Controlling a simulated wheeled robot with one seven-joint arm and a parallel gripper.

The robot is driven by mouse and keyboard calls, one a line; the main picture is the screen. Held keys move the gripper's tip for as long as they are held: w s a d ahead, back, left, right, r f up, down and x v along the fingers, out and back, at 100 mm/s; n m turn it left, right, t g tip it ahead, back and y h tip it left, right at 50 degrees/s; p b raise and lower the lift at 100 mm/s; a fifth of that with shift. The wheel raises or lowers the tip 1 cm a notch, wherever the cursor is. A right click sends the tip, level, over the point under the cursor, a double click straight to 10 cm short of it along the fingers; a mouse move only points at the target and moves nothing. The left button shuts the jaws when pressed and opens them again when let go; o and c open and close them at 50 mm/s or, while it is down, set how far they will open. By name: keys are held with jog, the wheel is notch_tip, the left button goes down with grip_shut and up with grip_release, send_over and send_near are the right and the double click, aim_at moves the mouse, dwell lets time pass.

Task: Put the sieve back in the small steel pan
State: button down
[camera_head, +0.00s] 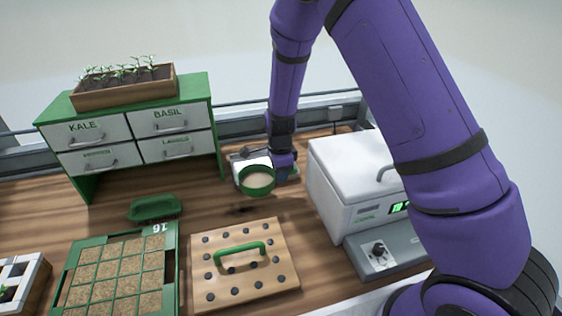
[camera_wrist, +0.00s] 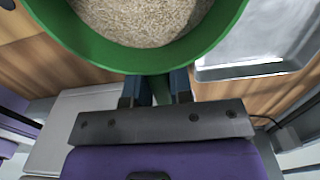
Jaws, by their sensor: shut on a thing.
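The sieve is a round green ring with pale grainy material in it (camera_head: 257,180). It fills the top of the wrist view (camera_wrist: 150,58). My gripper (camera_wrist: 162,90) is shut on the sieve's short green handle; in the head view my gripper (camera_head: 274,170) is partly hidden behind the ring. The sieve is held in the air, roughly level, with a shadow on the bench in front of it. The small steel pan (camera_head: 237,158) stands on the bench behind and left of the sieve, partly hidden by it. It also shows at the right of the wrist view (camera_wrist: 245,69).
A white lidded machine (camera_head: 345,165) stands close to the right. A drawer cabinet (camera_head: 140,135) stands to the left.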

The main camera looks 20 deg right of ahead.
jog(key=w+d, duration=0.1)
jog(key=w, duration=0.3)
jog(key=w+d, duration=0.2)
jog(key=w, duration=0.2)
jog(key=w+d+f, duration=0.1)
jog(key=w+d, duration=0.1)
jog(key=w, duration=0.2)
jog(key=shift+w+d+f, duration=0.1)
jog(key=shift+w+d, duration=0.05)
jog(key=shift+w, duration=0.2)
jog(key=shift+s+f, duration=0.15)
jog(key=shift+f, duration=1.6)
jog(key=c, duration=1)
grip_release()
notch_tip(320, 180, up, 12)
jog(key=shift+r, duration=0.15)
